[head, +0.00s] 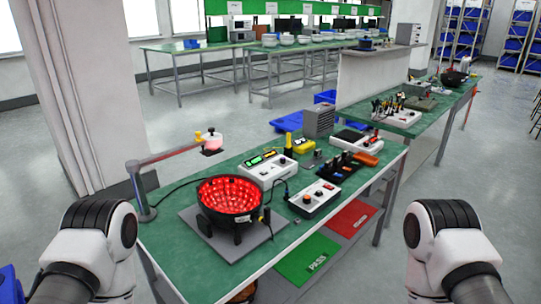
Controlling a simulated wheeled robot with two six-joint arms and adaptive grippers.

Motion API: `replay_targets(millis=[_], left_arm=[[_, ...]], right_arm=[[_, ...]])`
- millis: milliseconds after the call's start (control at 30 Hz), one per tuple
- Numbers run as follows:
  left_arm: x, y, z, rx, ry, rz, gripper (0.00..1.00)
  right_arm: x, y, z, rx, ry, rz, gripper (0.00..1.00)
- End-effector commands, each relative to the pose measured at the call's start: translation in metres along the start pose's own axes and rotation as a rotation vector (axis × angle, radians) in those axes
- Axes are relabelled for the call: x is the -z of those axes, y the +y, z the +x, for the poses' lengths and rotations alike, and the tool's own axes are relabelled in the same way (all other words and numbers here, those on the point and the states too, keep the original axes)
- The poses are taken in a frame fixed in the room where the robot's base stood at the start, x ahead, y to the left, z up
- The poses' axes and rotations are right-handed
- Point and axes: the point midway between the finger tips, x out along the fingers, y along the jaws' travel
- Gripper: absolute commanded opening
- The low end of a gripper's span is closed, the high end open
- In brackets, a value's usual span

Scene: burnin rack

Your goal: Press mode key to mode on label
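A white box with a dark panel and a few small round controls (316,198) sits on the green-topped table (280,243). A second white box with green lit displays (265,170) stands behind it to the left. Both look like key-bearing units, but the mode key and its label are too small to make out, so I cannot tell which box carries them. Parts of my two arms show at the lower left and lower right, apart from the boxes. Neither gripper is in view.
A black bowl lit red inside (229,196) stands on a grey plate at the table's left front, beside a post with a horizontal arm (172,157). An orange-handled item (364,158) and dark tools lie at the right. Green (308,258) and red (351,217) panels lie below.

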Motion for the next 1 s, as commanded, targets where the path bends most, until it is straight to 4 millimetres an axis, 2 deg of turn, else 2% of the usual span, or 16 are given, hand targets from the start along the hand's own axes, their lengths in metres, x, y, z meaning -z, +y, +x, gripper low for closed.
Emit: replay_targets(millis=[167,300,1000], left_arm=[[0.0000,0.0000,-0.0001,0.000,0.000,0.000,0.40],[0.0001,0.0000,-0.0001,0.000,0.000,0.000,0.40],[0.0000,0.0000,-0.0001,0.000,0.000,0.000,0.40]], right_arm=[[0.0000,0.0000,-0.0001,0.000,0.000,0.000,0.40],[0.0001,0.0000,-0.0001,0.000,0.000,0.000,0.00],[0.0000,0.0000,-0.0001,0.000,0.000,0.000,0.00]])
